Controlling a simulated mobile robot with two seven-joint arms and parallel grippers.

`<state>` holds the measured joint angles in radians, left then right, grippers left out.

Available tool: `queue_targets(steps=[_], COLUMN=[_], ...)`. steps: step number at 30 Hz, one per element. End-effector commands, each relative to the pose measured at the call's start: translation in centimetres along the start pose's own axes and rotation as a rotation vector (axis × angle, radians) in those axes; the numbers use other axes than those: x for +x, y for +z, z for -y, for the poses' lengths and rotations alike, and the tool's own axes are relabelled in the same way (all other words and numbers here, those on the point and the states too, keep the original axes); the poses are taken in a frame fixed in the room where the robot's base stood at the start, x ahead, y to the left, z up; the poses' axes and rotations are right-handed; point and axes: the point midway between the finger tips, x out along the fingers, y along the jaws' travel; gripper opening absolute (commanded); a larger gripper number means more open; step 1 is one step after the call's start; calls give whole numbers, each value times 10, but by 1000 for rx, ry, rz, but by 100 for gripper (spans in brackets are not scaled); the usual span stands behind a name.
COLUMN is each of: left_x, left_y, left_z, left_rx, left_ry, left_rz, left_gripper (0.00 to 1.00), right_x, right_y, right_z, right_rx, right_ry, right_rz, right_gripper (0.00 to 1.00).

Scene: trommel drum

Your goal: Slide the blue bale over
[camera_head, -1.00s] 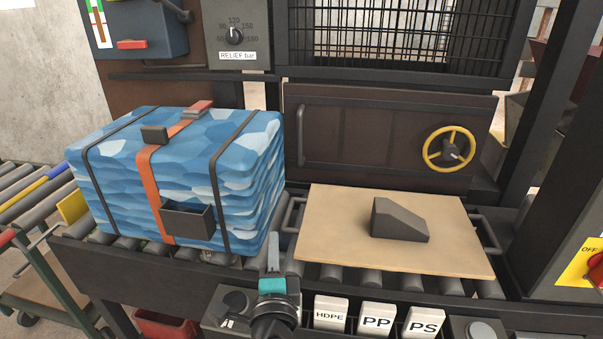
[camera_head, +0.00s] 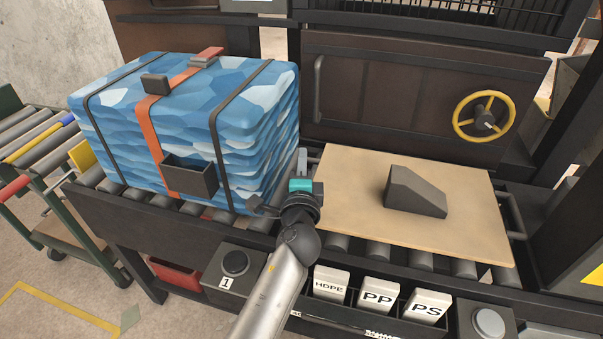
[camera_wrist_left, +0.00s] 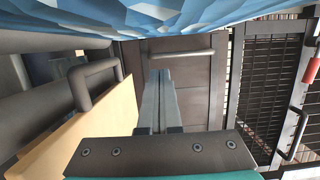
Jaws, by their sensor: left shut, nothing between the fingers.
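The blue bale (camera_head: 190,125) is a large faceted block with dark straps, an orange strap and a dark pocket on its front. It sits on the roller conveyor at the left. Its blue side also shows along the top of the left wrist view (camera_wrist_left: 200,15). My left gripper (camera_head: 301,165) is shut and empty. It is at the bale's right side, between the bale and the tan board (camera_head: 345,190). I cannot tell whether it touches the bale. In the left wrist view its closed fingers (camera_wrist_left: 158,95) point toward the brown door. My right gripper is not in view.
A dark wedge block (camera_head: 415,192) lies on the tan board. A brown door (camera_head: 400,90) with a yellow handwheel (camera_head: 485,116) stands behind. White HDPE, PP and PS blocks (camera_head: 377,294) sit in front. A roller cart (camera_head: 60,190) stands at the left, its rollers near the conveyor's end.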

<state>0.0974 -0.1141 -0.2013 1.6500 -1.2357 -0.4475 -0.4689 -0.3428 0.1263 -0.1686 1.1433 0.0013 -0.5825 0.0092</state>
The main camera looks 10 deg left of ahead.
Motion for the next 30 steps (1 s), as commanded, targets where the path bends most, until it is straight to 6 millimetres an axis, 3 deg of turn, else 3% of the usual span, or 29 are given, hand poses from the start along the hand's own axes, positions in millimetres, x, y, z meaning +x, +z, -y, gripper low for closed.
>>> queue_targets(steps=[3,15,30], left_x=[19,24,26], left_y=[2,36,43], left_z=[0,0,0], left_rx=[2,1,1], left_ry=[-1,1,1], left_rz=[2,0,1], left_gripper=[0,0,0], right_x=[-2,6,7], right_y=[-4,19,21], right_z=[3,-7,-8], right_rx=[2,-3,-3], right_ry=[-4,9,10], right_rz=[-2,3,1], right_gripper=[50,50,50])
